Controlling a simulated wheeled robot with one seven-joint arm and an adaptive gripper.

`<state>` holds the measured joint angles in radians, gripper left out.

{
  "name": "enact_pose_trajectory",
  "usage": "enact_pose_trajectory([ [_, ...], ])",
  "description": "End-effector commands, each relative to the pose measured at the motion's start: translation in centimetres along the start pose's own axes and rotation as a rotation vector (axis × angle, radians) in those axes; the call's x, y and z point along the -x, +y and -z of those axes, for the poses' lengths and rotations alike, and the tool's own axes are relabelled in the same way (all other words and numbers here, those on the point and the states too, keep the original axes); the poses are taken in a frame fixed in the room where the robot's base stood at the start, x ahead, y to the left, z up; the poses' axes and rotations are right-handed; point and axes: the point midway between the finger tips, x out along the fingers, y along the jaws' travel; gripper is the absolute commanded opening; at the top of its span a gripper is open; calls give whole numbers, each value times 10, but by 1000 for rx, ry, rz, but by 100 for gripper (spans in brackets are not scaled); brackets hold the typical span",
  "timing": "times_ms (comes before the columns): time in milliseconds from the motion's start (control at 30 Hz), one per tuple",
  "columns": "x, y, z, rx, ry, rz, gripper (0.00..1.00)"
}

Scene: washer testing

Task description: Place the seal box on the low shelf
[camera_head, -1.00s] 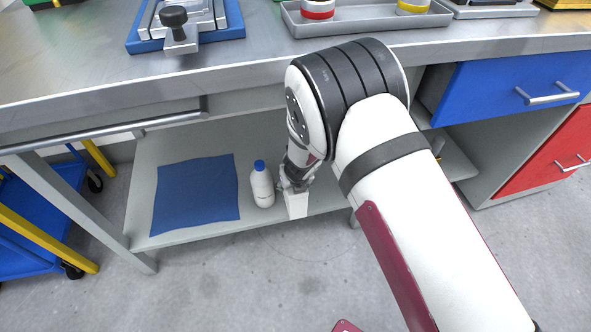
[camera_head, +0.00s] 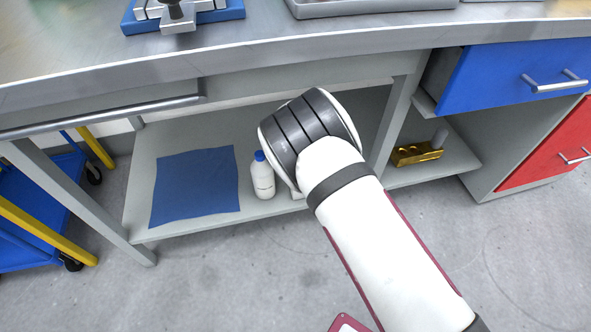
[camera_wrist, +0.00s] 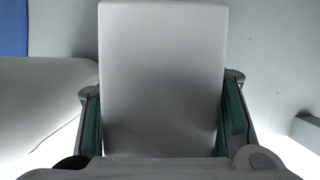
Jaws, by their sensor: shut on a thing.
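A plain white box, the seal box (camera_wrist: 162,70), stands between the two green-padded fingers of my gripper (camera_wrist: 161,112) in the wrist view. My gripper is shut on it. In the head view my arm hides the gripper and most of the box; only a small white bit (camera_head: 297,194) shows beside the arm. The low shelf (camera_head: 142,190) is the grey board under the workbench. The box is at the shelf's front part, right of the bottle. I cannot tell whether its base touches the shelf.
A white bottle (camera_head: 262,178) with a blue cap stands close left of the gripper. A blue cloth (camera_head: 195,186) lies flat on the shelf further left. A gold-coloured part (camera_head: 415,154) sits on the right shelf section, beyond a bench leg. The workbench top (camera_head: 300,52) overhangs the shelf.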

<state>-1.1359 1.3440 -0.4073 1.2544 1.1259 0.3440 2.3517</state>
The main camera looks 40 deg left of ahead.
Motion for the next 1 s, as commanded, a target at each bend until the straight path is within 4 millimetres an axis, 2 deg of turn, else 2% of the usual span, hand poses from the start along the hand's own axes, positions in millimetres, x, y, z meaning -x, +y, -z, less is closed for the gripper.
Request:
enact_pose_trajectory([
  [267,-1,0,0,0,0,0,15],
  [300,0,0,1,-1,1,0,63],
  [367,0,0,1,-1,1,0,76],
  [733,2,0,0,0,0,0,77],
  [867,15,-1,-2,-3,0,0,77],
  [967,34,0,-3,-3,-1,-1,77],
  [1000,37,-2,2,-8,2,-1,77],
])
